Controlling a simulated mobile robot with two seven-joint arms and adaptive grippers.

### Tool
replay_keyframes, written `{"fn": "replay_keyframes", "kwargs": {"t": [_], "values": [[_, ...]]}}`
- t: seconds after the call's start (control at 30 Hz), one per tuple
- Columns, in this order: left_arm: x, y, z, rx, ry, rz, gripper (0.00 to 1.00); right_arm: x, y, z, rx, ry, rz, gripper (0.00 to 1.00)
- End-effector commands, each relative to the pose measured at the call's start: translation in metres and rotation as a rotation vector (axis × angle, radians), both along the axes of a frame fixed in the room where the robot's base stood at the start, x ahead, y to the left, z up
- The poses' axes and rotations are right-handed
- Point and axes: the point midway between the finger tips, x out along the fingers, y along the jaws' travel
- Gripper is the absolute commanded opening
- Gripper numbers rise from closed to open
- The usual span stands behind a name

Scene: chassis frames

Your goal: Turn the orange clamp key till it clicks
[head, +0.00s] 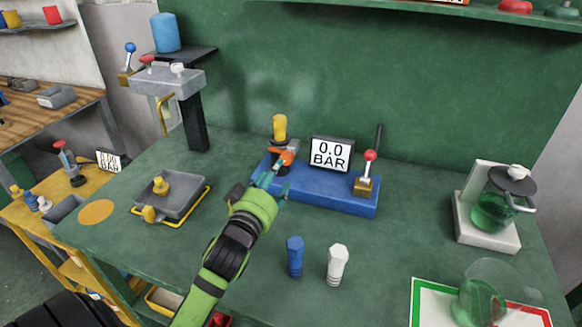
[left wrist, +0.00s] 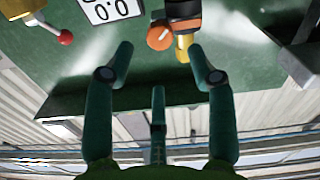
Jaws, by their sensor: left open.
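The orange clamp key (head: 287,157) sits at the left end of a blue base (head: 330,193), beside a dark clamp with a yellow top (head: 279,127). In the left wrist view the orange key (left wrist: 160,38) shows as a round end, next to a yellow part. My left gripper (head: 273,179) is just in front of the key. In the left wrist view its teal fingers (left wrist: 161,56) are spread, with the key just beyond and between the tips. I see no contact. A display (head: 331,153) reads 0.0 BAR. My right gripper is not in view.
A red-knobbed lever (head: 370,156) stands at the base's right end. A blue peg (head: 295,256) and a white peg (head: 337,264) stand in front. A grey tray (head: 172,194) is to the left. A green jug (head: 492,212) stands at the right.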

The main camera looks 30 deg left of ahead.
Motion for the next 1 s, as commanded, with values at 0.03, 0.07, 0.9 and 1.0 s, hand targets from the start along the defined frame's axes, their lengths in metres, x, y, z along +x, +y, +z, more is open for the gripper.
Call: {"fn": "replay_keyframes", "kwargs": {"t": [0.03, 0.07, 0.9, 1.0], "values": [[0.002, 0.000, -0.004, 0.001, -0.001, 0.000, 0.56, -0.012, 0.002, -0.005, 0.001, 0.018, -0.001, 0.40], [0.003, 0.001, -0.004, 0.001, -0.001, 0.000, 0.56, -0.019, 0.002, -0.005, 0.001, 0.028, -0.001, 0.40], [0.068, 0.016, -0.003, 0.001, 0.002, -0.001, 0.52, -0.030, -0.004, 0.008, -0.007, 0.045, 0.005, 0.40], [0.068, 0.016, -0.003, 0.001, 0.002, -0.001, 0.12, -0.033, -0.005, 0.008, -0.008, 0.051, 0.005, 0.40]]}}
